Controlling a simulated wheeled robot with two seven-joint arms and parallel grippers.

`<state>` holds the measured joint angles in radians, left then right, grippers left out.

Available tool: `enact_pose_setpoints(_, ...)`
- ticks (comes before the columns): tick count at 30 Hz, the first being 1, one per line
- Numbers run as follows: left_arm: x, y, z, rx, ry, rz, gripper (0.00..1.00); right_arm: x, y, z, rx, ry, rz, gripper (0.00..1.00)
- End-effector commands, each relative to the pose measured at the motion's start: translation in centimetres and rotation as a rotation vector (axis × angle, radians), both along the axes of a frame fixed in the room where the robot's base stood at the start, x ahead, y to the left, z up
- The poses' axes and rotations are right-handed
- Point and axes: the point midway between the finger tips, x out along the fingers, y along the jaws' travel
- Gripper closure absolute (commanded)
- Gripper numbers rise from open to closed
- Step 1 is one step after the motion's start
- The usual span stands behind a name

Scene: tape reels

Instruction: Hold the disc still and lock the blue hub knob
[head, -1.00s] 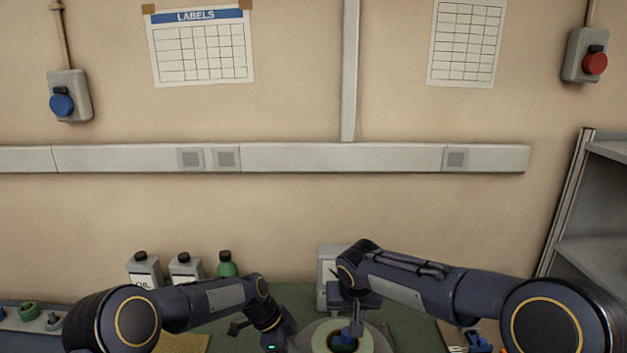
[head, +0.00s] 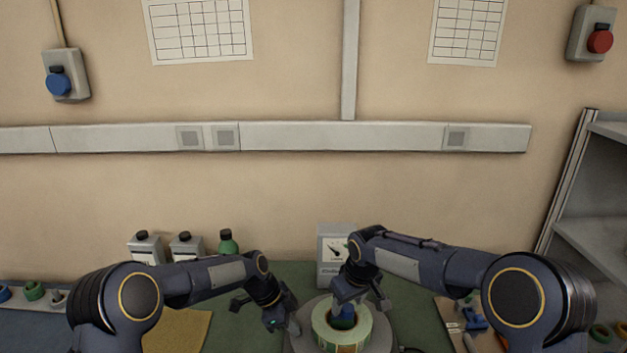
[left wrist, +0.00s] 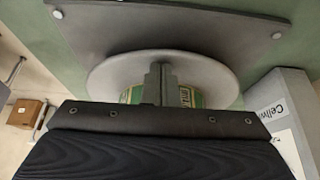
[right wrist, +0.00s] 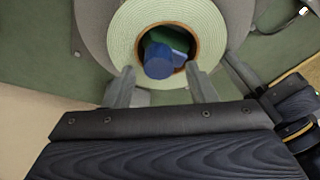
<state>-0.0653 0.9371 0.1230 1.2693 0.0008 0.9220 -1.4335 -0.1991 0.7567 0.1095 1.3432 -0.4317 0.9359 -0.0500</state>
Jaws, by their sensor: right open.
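A tape reel (head: 325,332) with a pale green face lies on the round grey disc (head: 378,335). The blue hub knob (head: 346,318) stands in the reel's centre hole; in the right wrist view the knob (right wrist: 158,60) shows inside the brown core. My right gripper (right wrist: 163,85) is open, its fingers apart over the near part of the reel, with the knob beyond and between them. My left gripper (left wrist: 160,82) has its fingers together against the disc (left wrist: 215,75) at its edge; contact is hard to judge. In the head view it is left of the disc.
Oil bottles (head: 146,248) and a green bottle (head: 228,243) stand at the back left. A tan mat (head: 185,332) lies left; a board with tools (head: 470,322) lies right.

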Motion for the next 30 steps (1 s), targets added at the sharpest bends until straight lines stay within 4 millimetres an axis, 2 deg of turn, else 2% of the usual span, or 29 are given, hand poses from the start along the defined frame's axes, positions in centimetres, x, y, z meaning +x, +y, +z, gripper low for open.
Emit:
enact_pose_setpoints(1,-0.35,0.08,-0.64,0.006,0.012,-0.005,1.00,0.00,-0.04,-0.36,-0.001,0.001,0.000,0.49)
enact_pose_setpoints(14,-0.42,0.09,-0.73,0.007,0.014,-0.006,1.00,0.02,-0.07,-0.65,0.000,0.000,0.019,0.49)
enact_pose_setpoints(17,-0.42,0.11,-0.74,0.007,0.015,-0.006,1.00,0.05,-0.14,-0.67,0.003,0.000,0.128,0.49)
enact_pose_setpoints(30,-0.42,0.13,-0.76,0.007,0.015,-0.006,1.00,0.09,-0.02,-0.69,0.004,0.000,0.890,0.49)
